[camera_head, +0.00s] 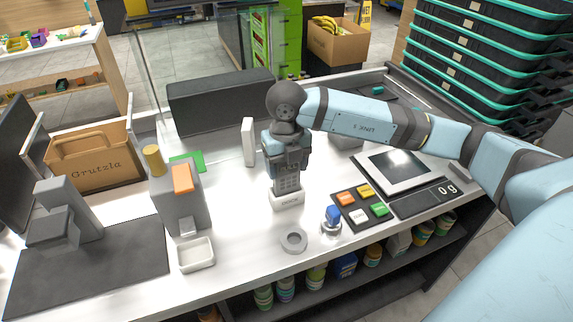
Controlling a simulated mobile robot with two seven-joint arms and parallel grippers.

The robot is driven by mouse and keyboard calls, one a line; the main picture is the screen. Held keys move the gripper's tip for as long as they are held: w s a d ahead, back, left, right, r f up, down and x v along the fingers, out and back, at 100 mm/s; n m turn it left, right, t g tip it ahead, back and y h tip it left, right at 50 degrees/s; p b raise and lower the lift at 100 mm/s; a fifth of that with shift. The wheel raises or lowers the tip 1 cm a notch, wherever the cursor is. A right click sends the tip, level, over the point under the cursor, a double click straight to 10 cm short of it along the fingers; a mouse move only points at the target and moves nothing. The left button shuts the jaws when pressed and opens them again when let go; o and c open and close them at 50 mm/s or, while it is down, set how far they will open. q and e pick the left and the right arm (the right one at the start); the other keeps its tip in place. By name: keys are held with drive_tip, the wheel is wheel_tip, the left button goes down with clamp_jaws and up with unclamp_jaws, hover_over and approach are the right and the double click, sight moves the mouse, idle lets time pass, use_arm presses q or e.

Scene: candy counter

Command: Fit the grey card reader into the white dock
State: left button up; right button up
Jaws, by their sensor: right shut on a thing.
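The grey card reader (289,183) with its keypad stands upright in the middle of the counter. Its lower end is at the top of the white dock (287,201), directly above or in it; I cannot tell how deep it sits. My right gripper (289,163) points down from above and is shut on the upper part of the reader, hiding its top. The dock stands on the white counter with its front face visible. My left gripper is not in view.
A grey ring (293,240) and a blue-topped stamp-like item (331,219) stand in front. Coloured buttons (360,206) and a scale (398,170) are to the right. A grey dispenser (184,205) and white tray (196,255) stand left. A white upright panel (248,142) is behind.

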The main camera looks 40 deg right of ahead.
drive_tip(key=shift+f, duration=0.15)
drive_tip(key=shift+f+b, duration=0.55)
drive_tip(key=shift+b, duration=0.05)
drive_tip(key=shift+f+b, duration=0.55)
drive_tip(key=shift+b, duration=0.2)
idle(1.2)
idle(0.4)
drive_tip(key=o, duration=0.8)
drive_tip(key=shift+r, duration=0.1)
drive_tip(key=shift+r+p, duration=0.65)
drive_tip(key=shift+r, duration=0.35)
